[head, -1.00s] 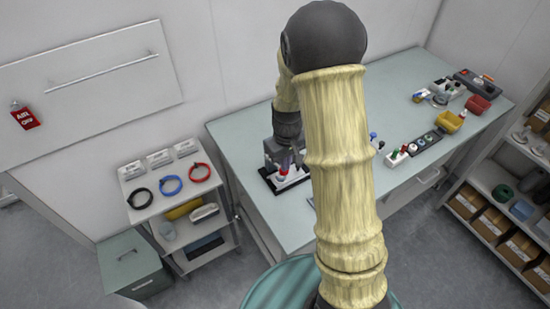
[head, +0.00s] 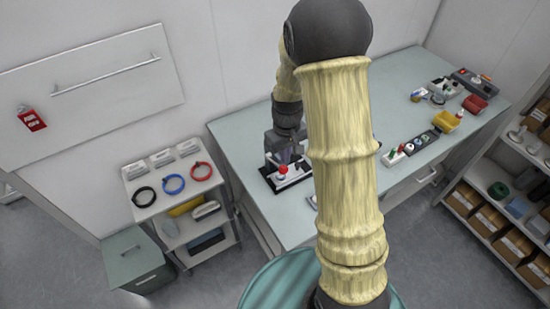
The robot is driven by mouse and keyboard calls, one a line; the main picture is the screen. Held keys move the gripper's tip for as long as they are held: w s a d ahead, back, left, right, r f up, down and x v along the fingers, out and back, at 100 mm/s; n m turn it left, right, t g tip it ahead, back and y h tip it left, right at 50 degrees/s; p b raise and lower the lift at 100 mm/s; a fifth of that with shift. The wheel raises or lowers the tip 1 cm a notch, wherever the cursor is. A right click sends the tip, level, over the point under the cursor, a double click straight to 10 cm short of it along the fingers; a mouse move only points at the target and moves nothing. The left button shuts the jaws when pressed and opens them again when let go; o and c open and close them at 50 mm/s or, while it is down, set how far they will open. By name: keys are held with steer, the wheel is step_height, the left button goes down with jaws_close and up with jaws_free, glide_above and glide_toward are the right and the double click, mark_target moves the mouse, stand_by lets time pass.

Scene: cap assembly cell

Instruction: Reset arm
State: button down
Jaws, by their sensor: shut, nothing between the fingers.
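My arm, in a pale yellow sleeve, rises through the middle of the head view and bends over the workbench (head: 240,130). My gripper (head: 290,158) is small in the view, at the left part of the bench. It is shut with nothing in it. It hangs close above or beside a dark fixture (head: 268,182) with a white plate and a red knob (head: 283,169). I cannot tell whether it touches the fixture. My arm hides the middle of the bench.
A white cart (head: 150,205) with black, blue and red cable coils stands left of the bench. A tray of caps (head: 422,142), yellow bin (head: 445,121) and red bin (head: 474,104) sit at the bench's right. Shelves with boxes (head: 490,213) stand at far right.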

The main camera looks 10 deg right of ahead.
steer(key=shift+r+p, duration=0.35)
steer(key=shift+r, duration=0.35)
steer(key=shift+s, duration=0.1)
steer(key=s+r+m+t+b, duration=0.2)
steer(key=s+b, duration=0.4)
steer(key=s, duration=0.7)
steer(key=shift+s+a+r+m+t, duration=0.2)
steer(key=shift+s+r+m+t, duration=0.1)
steer(key=shift+m, duration=0.5)
steer(key=shift+w, duration=0.15)
